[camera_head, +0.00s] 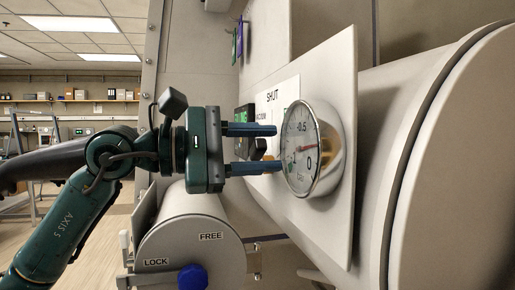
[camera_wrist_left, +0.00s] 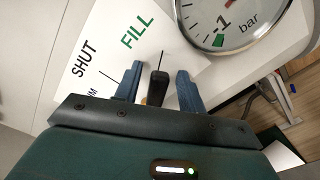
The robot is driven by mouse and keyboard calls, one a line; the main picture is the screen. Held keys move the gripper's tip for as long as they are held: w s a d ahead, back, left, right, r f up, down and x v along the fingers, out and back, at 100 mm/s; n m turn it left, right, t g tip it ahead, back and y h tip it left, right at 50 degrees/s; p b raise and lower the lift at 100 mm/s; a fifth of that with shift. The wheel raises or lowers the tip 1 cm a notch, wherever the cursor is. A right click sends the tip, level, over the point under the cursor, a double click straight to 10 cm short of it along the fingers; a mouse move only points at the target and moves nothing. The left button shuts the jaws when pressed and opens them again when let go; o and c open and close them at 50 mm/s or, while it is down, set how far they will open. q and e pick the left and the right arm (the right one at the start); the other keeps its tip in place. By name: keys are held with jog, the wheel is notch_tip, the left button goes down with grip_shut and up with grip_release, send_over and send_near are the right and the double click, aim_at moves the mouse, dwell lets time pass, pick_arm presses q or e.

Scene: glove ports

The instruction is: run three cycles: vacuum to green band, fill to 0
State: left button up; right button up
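The round pressure gauge (camera_head: 312,148) stands on a white panel at the centre right of the head view. Its red needle (camera_head: 308,148) points right, between the -0.5 and 0 marks. The gauge also shows in the left wrist view (camera_wrist_left: 232,22), with a green band near -1. A black valve handle (camera_wrist_left: 157,88) lies by a label plate (camera_wrist_left: 125,40) reading SHUT and FILL; which mark it points to is unclear. My left gripper (camera_head: 278,148) is open, its blue fingers on either side of the handle with small gaps. My right gripper is out of view.
A white cylinder (camera_head: 190,245) marked LOCK and FREE, with a blue knob (camera_head: 193,277), is below my left gripper. A large white drum (camera_head: 455,160) fills the right side. Green and purple tags (camera_head: 238,42) hang above. Open floor lies at the left.

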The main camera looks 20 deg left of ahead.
pick_arm(q)
jog(key=shift+a, duration=0.1)
jog(key=shift+s+a, duration=0.25)
jog(key=shift+a, duration=0.05)
jog(key=b+v, duration=0.3)
jog(key=v, duration=0.9)
jog(key=shift+s+b, duration=0.15)
jog(key=shift+b, duration=0.25)
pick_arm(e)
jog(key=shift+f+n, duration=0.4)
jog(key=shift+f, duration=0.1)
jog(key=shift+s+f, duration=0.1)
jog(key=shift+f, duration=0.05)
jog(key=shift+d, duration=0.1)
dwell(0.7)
